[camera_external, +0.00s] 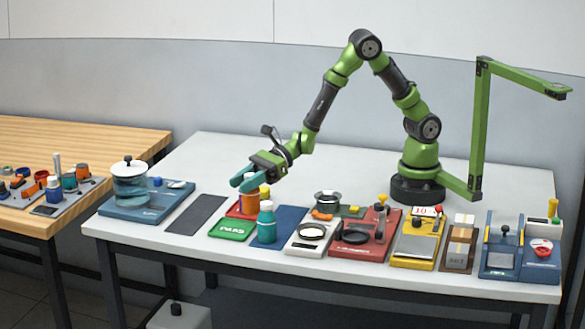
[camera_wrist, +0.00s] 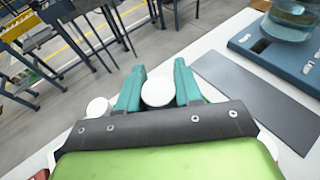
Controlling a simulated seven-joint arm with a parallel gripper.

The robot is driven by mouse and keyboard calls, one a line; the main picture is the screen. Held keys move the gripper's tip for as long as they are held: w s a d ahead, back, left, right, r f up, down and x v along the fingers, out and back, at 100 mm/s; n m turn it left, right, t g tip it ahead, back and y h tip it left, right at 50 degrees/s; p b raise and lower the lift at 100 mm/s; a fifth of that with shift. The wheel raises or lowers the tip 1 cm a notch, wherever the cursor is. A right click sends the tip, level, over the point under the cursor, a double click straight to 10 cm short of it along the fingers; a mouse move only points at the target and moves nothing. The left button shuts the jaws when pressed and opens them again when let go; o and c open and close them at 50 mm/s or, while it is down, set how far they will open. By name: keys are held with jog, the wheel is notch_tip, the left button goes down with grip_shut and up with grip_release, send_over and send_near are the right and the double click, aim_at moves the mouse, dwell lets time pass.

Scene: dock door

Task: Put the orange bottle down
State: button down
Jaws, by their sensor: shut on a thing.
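In the wrist view, a round white cap (camera_wrist: 158,92) sits between the two fingertips. My gripper is shut on the bottle from above.
A green PASS pad (camera_external: 233,229) and a blue mat (camera_external: 290,216) lie nearby. A dark mat (camera_external: 197,214) to the left is bare. A blue station with a glass vessel (camera_external: 130,186) stands farther left.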

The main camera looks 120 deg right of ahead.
jog(key=shift+w+d+f, duration=0.1)
jog(key=shift+w+f, duration=0.55)
jog(key=shift+w, duration=0.25)
jog(key=shift+w+f, duration=0.7)
jog(key=shift+w, duration=0.25)
jog(key=shift+w+d+f, duration=0.1)
jog(key=shift+w+f, duration=0.55)
jog(key=shift+w, duration=0.25)
jog(key=shift+f, duration=0.15)
jog(key=c, duration=0.8)
grip_release()
jog(key=shift+o, duration=0.2)
